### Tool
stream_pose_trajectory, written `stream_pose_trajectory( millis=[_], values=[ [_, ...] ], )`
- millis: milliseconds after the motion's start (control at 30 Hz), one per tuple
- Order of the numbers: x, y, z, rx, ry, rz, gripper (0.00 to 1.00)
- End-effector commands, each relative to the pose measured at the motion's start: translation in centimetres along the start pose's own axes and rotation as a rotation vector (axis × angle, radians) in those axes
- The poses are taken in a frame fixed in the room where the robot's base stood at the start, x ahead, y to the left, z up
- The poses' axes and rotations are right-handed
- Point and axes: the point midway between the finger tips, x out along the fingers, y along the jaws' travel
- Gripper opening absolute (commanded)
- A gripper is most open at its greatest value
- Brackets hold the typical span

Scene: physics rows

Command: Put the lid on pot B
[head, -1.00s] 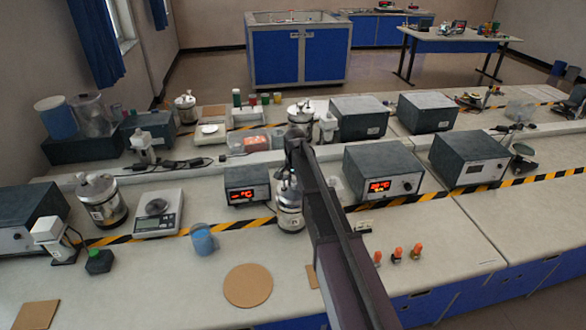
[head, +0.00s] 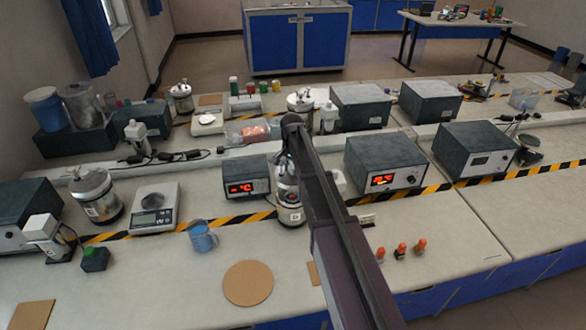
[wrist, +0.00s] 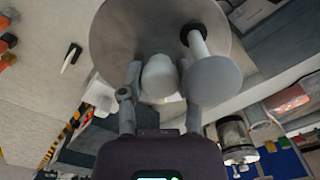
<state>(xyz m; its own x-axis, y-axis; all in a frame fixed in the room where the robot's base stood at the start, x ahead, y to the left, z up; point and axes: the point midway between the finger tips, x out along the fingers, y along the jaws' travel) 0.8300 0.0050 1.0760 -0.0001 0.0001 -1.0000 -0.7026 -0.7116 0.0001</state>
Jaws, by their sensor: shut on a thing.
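In the wrist view my gripper (wrist: 160,80) is shut on the pale rounded knob of a lid (wrist: 140,30). The lid is a wide grey disc beyond the fingers, and a short post with a round flange stands beside the knob. In the head view my arm hides the gripper and the lid. A metal pot (head: 290,207) stands partly behind my arm, its top partly hidden. Another metal pot (head: 97,198) stands at the left beside the scale. Smaller metal pots stand at the back (head: 181,98) and back middle (head: 299,101). I cannot read which label is B.
A scale (head: 155,215), a blue mug (head: 202,238) and a heater box with red digits (head: 246,187) stand near the middle pot. A larger instrument (head: 385,165) is right of my arm.

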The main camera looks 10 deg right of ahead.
Motion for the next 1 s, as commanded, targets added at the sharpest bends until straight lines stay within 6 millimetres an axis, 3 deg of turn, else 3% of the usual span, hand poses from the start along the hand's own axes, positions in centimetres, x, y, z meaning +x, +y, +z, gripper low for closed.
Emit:
stream_pose_trajectory(
  millis=[1000],
  values=[
    [5.8,0.2,-0.2,0.003,0.0,0.0,0.0]
  ],
)
